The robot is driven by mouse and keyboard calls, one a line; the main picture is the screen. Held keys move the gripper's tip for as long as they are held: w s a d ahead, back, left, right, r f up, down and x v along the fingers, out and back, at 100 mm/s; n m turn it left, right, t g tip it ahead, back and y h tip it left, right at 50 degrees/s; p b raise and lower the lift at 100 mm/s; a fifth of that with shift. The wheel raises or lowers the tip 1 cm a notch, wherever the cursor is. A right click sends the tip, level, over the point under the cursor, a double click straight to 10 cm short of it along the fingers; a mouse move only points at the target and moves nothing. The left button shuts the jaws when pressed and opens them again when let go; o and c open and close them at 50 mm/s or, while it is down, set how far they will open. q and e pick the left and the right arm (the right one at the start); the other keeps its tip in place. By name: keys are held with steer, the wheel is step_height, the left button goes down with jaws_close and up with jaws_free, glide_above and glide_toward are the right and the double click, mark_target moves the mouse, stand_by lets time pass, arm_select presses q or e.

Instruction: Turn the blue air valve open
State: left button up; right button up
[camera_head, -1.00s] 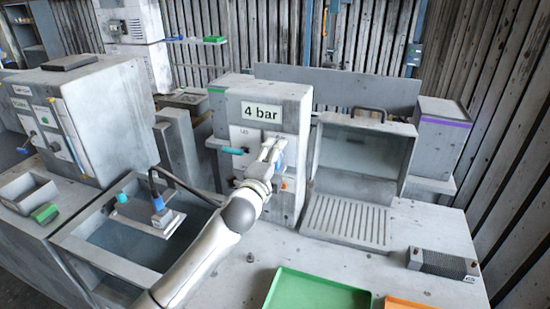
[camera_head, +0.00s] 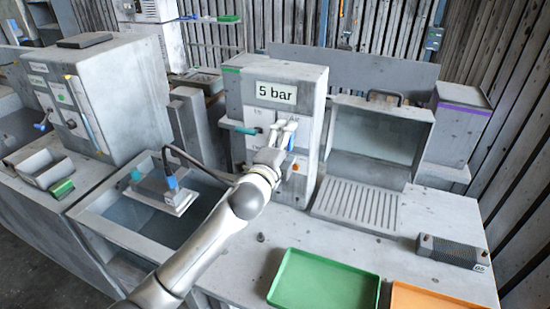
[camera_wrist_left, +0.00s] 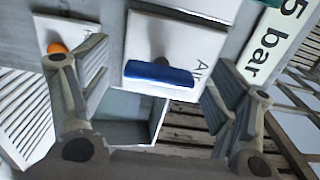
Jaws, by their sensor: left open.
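The blue air valve (camera_wrist_left: 160,73) is a bar handle on a white plate lettered "Ai…". In the left wrist view it lies across the picture, about square to the sign's lettering. In the head view only a bit of blue (camera_head: 291,140) shows beside the fingers. My left gripper (camera_head: 283,126) is at the front of the grey box with the "5 bar" sign (camera_head: 276,93). In the wrist view its fingers (camera_wrist_left: 160,78) are spread, one on each side of the handle, with gaps. My right gripper is out of view.
A teal handle (camera_head: 246,130) sticks out left of my gripper. An orange knob (camera_wrist_left: 58,47) is near one finger in the wrist view. A sink (camera_head: 104,212) is left, a hood with a slatted tray (camera_head: 357,210) right, and green (camera_head: 325,281) and orange trays in front.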

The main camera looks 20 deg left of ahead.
arm_select(q)
steer(key=s, duration=1)
steer(key=shift+a, duration=0.2)
